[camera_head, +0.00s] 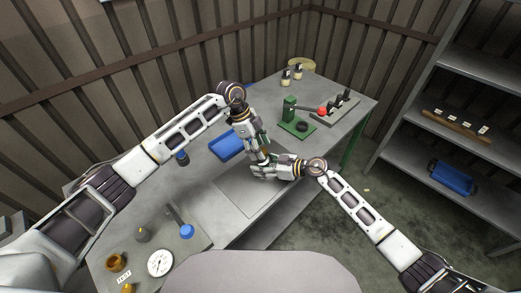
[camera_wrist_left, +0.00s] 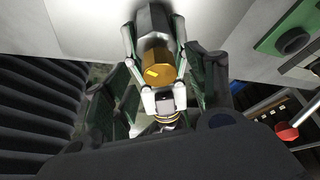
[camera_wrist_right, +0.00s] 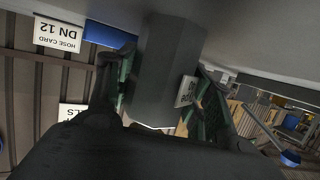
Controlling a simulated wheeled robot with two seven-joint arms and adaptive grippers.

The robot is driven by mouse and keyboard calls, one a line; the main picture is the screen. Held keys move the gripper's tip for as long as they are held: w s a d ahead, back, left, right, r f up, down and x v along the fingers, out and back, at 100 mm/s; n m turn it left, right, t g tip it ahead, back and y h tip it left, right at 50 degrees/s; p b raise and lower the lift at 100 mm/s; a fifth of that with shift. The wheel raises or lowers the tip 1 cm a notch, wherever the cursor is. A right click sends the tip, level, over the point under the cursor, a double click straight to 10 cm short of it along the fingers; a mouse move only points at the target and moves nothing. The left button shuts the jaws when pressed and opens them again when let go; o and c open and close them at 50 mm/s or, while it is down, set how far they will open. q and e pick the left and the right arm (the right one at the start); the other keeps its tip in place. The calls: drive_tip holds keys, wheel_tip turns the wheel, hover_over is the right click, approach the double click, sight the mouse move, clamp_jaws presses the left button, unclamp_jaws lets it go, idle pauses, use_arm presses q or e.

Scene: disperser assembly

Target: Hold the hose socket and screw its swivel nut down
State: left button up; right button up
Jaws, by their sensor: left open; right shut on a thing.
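My right gripper (camera_head: 258,172) is shut on a grey six-sided piece (camera_wrist_right: 165,65), apparently the hose socket, over the middle of the bench. In the left wrist view the grey piece (camera_wrist_left: 153,20) has a brass-coloured round nut (camera_wrist_left: 157,73) with a yellow mark at its near end. The right gripper's pale finger links stand on both sides of it. My left gripper (camera_head: 262,153) points down from above; its green fingers are spread on either side of the nut, apparently without gripping it. The join between nut and grey piece is partly hidden. In the head view the grippers cover most of both.
A blue tray (camera_head: 226,146) lies behind the grippers. A green press stand (camera_head: 291,121) and a grey fixture with a red knob (camera_head: 335,110) stand at the back right. A gauge (camera_head: 160,263) and a brown cup (camera_head: 115,262) are at the front left. Shelves (camera_head: 450,150) stand right.

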use_arm(q)
drive_tip(key=shift+x, duration=0.85)
drive_tip(key=shift+c, duration=0.2)
drive_tip(key=c, duration=1)
